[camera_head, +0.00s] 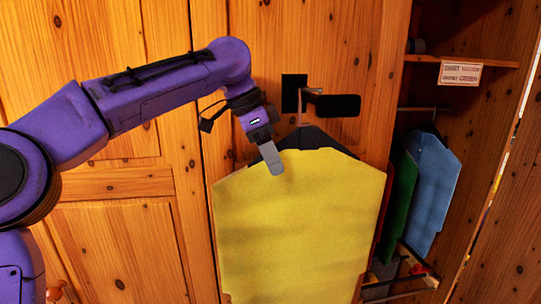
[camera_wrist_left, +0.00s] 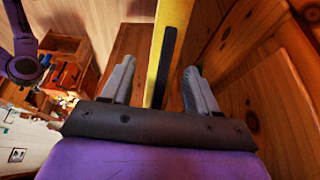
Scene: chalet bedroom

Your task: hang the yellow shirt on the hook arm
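The yellow shirt (camera_head: 298,225) is upright in front of the wooden wardrobe door, on a dark hanger (camera_head: 315,137). The hanger's thin metal hook (camera_head: 300,112) rises to the black hook arm (camera_head: 338,105) on the door and appears to meet it. Whether it rests on it I cannot tell for sure. My left gripper (camera_head: 268,157) is at the shirt's left shoulder. In the left wrist view its fingers (camera_wrist_left: 158,88) stand apart, with the shirt's yellow edge (camera_wrist_left: 173,20) and the dark hanger between them and gaps on both sides. My right gripper is out of view.
At the right, the open wardrobe holds a blue garment (camera_head: 432,185) and a green one (camera_head: 399,210) on a rail (camera_head: 425,109). A small sign (camera_head: 460,74) is on the shelf above. Wooden doors stand close behind and beside the shirt.

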